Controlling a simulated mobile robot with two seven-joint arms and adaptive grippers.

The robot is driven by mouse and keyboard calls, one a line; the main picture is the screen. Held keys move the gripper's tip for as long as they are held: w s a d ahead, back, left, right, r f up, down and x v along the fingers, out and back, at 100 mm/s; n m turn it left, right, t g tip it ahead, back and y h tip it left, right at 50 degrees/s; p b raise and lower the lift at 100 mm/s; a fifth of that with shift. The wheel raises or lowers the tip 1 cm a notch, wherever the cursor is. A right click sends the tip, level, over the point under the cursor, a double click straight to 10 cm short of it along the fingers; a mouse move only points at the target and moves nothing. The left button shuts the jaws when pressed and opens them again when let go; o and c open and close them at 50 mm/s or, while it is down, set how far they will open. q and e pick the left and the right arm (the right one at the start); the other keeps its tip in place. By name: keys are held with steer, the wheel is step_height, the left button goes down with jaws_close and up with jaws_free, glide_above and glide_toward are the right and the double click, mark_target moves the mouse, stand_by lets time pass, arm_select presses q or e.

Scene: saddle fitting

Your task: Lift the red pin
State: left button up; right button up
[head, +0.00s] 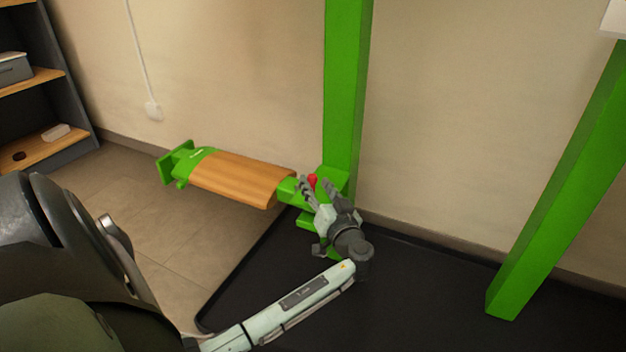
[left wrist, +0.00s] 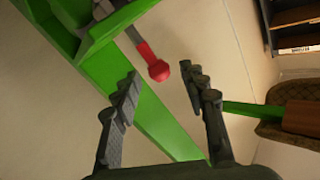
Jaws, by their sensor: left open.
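The red pin (head: 312,180) sits at the green bracket on the near green post, where the wooden-topped saddle arm joins it. In the left wrist view the red pin (left wrist: 154,64) shows a round red knob on a red collar and a grey shaft running into the green bracket (left wrist: 100,30). My left gripper (head: 318,184) is open at the bracket. In the left wrist view the left gripper's fingers (left wrist: 162,85) stand apart, with the knob just beyond and between their tips, and nothing is held. My right gripper is not in view.
The wooden saddle arm (head: 235,178) sticks out left from the green post (head: 345,90). A second green post (head: 560,180) stands at the right. A black mat (head: 430,300) covers the floor below. A shelf (head: 40,90) stands at the far left, and a beige wall lies close behind the posts.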

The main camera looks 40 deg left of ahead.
arm_select(q)
steer(key=v, duration=0.9)
